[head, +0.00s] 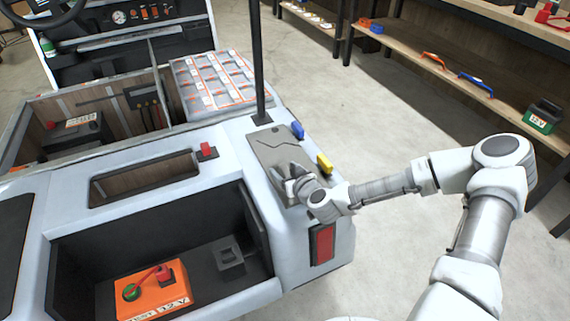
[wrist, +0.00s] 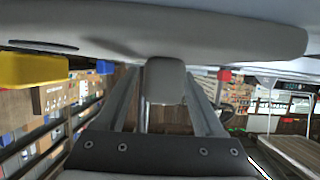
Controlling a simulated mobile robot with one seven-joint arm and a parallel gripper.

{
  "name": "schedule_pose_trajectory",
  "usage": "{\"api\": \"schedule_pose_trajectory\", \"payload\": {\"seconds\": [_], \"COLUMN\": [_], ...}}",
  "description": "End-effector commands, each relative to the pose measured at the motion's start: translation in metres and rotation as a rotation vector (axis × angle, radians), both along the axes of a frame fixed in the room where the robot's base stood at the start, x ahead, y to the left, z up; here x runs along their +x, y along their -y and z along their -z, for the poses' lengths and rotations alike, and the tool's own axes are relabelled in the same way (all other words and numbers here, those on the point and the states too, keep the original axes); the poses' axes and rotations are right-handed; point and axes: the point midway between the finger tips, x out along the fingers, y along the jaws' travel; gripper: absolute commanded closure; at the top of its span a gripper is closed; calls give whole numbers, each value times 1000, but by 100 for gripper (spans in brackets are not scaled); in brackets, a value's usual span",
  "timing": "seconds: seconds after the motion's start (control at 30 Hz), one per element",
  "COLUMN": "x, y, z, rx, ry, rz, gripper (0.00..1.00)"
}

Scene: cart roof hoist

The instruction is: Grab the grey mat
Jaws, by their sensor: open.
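The grey mat (head: 282,150) lies flat on the white rear corner top of the cart, with a dark line across it. My gripper (head: 292,174) is low over the mat's near end and hides part of it. It is open; I cannot tell whether it touches the mat. In the wrist view, my gripper's grey fingers (wrist: 168,95) reach up the middle toward a broad grey surface along the top. I cannot tell whether that surface is the mat.
A yellow block (head: 324,163) and a blue block (head: 297,130) sit along the mat's right edge. A black post (head: 258,60) rises at its far end. A red switch (head: 207,150) is to the left. An orange battery box (head: 155,290) sits in the open bay below.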

Motion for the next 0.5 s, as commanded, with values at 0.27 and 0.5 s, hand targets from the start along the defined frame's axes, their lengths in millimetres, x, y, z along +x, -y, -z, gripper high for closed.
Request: {"api": "schedule_pose_trajectory", "payload": {"seconds": [0.27,0.5], "x": [0,0], "y": [0,0], "z": [0,0], "rx": [0,-1], "ry": [0,0], "rz": [0,0], "gripper": [52,95]}}
